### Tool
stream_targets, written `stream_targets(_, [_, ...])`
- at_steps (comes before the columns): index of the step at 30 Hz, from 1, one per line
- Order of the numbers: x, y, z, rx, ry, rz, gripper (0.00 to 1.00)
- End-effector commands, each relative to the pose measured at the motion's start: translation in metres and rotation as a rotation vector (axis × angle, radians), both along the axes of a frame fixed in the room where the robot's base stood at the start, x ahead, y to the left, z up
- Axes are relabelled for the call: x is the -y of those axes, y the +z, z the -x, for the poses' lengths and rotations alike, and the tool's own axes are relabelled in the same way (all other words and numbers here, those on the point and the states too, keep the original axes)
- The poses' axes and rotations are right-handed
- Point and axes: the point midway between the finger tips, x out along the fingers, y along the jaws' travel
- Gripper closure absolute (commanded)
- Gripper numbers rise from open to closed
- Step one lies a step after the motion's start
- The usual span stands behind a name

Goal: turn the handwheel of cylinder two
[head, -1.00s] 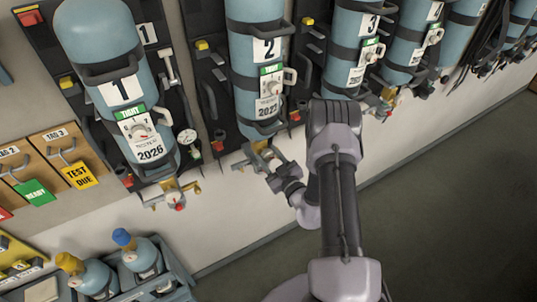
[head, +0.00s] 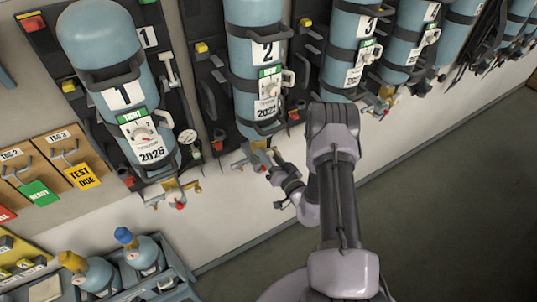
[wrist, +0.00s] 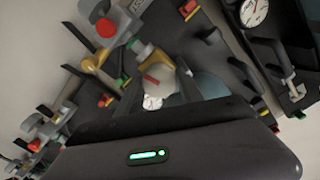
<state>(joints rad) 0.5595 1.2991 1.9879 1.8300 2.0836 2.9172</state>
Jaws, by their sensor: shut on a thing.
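Cylinder two (head: 243,75) is a blue cylinder strapped to a dark wall board, with a "2" label and a lower tag reading 2022. Its valve with brassy parts (head: 254,154) hangs at its lower end. My gripper (head: 276,163) is at the right side of this valve. In the wrist view, a pale rounded knob with a red mark, seemingly the handwheel (wrist: 156,78), sits between the dark fingers of my gripper (wrist: 158,92), which are shut on it. The exact finger contact is partly hidden in both views.
Cylinder one (head: 95,40) hangs to the left with its own valve (head: 176,192) below. Cylinder three (head: 345,55) and others hang to the right. A crate (head: 185,270) with blue cylinders stands below left. The floor (head: 450,190) at right is clear.

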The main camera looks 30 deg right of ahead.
Motion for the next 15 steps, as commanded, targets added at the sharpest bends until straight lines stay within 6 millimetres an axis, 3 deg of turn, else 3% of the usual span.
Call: stream_targets(15, [0.0017, 0.0021, -0.0012, 0.002, -0.002, -0.095, 0.97])
